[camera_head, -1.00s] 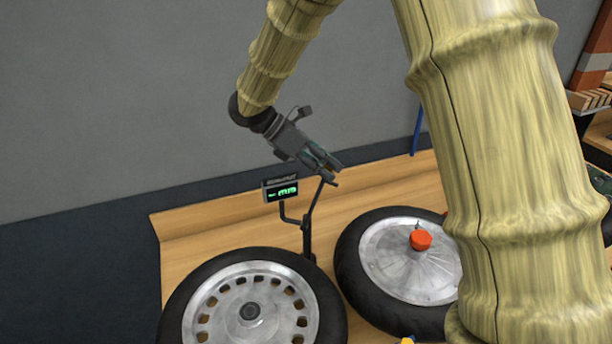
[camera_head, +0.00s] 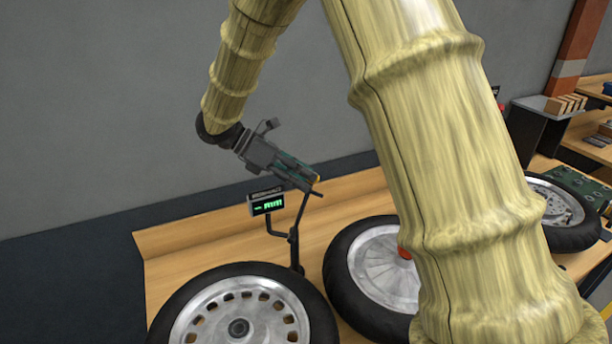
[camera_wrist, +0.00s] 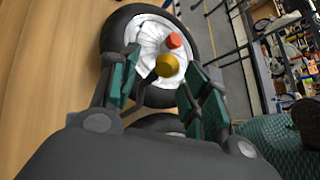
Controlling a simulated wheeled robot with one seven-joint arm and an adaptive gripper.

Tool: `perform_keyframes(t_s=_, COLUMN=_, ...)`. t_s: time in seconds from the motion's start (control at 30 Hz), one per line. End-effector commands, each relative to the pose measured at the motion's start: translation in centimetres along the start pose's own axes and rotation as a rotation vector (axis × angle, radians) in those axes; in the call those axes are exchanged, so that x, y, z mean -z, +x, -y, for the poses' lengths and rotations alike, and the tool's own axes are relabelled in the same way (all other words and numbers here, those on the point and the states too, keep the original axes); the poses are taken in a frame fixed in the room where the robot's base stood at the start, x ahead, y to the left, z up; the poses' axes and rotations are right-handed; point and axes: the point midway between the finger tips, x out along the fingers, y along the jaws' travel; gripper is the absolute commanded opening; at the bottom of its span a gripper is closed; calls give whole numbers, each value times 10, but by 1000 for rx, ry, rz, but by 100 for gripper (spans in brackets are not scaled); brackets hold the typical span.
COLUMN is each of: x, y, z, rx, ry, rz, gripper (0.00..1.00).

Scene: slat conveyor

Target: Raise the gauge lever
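The gauge stands on the wooden bench, with a small dark display box (camera_head: 267,204) showing green digits. Its thin black lever (camera_head: 300,216) rises from the stand to my gripper (camera_head: 311,182). In the wrist view the lever's yellow knob (camera_wrist: 167,65) shows in the gap between the green-padded fingers of my gripper (camera_wrist: 163,80). The fingers are spread apart, and I see a gap on either side of the knob. In the head view a speck of yellow shows at the fingertips; the rest of the knob is hidden.
The grey wall rises behind the bench.

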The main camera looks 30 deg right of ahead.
Motion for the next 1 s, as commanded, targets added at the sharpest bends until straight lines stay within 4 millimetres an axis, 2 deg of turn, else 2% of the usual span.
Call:
perform_keyframes(t_s=0.2, x=-4, y=7, z=-2, rx=4, ry=-1, rz=-5, gripper=47)
perform_keyframes(t_s=0.33, x=-3, y=-2, z=-3, rx=2, ry=-1, rz=-3, gripper=47)
perform_keyframes(t_s=0.8, x=2, y=-84, z=-2, rx=-2, ry=-1, rz=3, gripper=47)
perform_keyframes(t_s=1.0, x=3, y=-111, z=-1, rx=-1, ry=-1, rz=6, gripper=47)
